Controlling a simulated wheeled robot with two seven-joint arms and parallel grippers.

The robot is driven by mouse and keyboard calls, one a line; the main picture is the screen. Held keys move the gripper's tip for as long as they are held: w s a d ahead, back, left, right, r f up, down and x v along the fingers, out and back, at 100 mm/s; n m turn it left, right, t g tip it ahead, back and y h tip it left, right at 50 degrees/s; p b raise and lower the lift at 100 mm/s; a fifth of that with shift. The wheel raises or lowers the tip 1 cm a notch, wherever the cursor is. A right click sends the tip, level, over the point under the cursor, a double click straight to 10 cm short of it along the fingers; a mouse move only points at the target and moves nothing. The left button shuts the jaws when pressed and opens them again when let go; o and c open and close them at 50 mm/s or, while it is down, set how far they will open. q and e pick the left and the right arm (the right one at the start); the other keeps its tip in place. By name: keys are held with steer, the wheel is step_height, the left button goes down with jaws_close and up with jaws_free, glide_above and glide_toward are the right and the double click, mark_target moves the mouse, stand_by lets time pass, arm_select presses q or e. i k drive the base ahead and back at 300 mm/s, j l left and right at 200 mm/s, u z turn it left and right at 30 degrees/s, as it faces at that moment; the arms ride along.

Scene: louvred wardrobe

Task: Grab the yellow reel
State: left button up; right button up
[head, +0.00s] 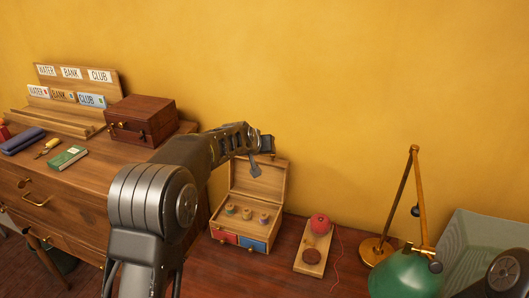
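An open wooden box (258,187) stands on the desk with its lid raised. Several small reels sit in its top tray: a left one (230,210), a middle one (247,213) and a right one (264,218). They are too small for me to tell which is yellow. My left gripper (262,157) is over the box, in front of its raised lid, above the reels and apart from them. Its two fingers look spread, with nothing between them. My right gripper is out of view; only part of my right arm shows at the lower right.
A red ball of thread (320,224) sits on a wooden board (303,262) right of the box. A green lamp (405,274) stands further right. A dark wooden chest (141,120) and sign rack (57,121) stand on the left dresser. The wall is behind.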

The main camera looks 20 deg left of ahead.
mark_target(246, 215)
steer(key=k+j, duration=0.1)
steer(key=k, duration=0.9)
